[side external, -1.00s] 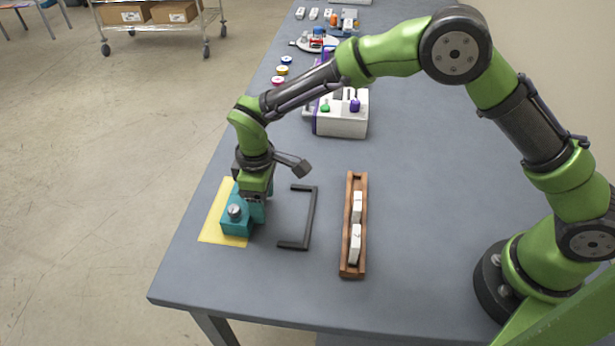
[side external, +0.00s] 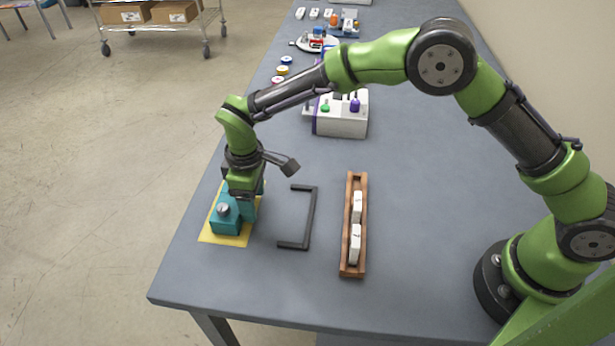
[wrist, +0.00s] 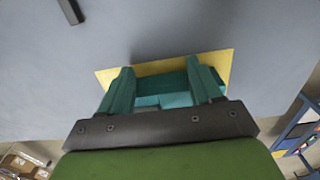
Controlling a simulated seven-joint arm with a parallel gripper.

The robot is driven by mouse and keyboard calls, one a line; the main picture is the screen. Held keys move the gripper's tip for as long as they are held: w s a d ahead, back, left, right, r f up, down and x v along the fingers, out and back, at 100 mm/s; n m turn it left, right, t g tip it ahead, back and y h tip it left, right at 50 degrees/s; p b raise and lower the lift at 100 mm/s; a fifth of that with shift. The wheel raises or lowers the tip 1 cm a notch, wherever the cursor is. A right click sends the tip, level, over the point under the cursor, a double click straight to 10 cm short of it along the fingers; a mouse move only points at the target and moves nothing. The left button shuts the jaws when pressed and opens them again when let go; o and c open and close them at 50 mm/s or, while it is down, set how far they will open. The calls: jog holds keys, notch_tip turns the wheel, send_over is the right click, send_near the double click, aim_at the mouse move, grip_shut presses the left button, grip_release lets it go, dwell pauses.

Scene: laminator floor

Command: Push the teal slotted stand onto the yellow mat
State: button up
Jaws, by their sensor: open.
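The teal slotted stand (side external: 226,221), with a round silver piece on top, sits over the yellow mat (side external: 232,240). Yellow shows along its left and front sides in the side view. My gripper (side external: 246,208) is low at the stand's right side, pointing down, and hides part of the stand and mat. In the wrist view, the two teal fingers of my gripper (wrist: 160,70) are spread apart. Teal parts of the stand (wrist: 168,92) show between them, with a yellow strip of mat (wrist: 160,67) beyond. Whether the fingers touch the stand is unclear.
A dark U-shaped bracket (side external: 312,217) lies right of the mat. Beyond it is a wooden tray (side external: 345,254) holding white blocks. A white box (side external: 342,124) with coloured knobs stands farther back. The table's left edge is close to the mat.

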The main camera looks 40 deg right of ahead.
jog(key=shift+s+d, duration=0.3)
jog(key=shift+s, duration=0.05)
jog(key=shift+r, duration=0.1)
notch_tip(320, 180, up, 12)
dwell(1.2)
jog(key=s+d+r+m+t+y, duration=0.1)
jog(key=s+d+r+m+t, duration=0.2)
jog(key=s+d, duration=0.7)
jog(key=s+d+r+m+t+y, duration=0.1)
jog(key=s+d+r+m+t, duration=0.3)
jog(key=s+d+r+m, duration=0.3)
jog(key=s+d+m, duration=0.3)
jog(key=s+d, duration=0.1)
jog(key=d, duration=0.3)
jog(key=shift+r, duration=0.4)
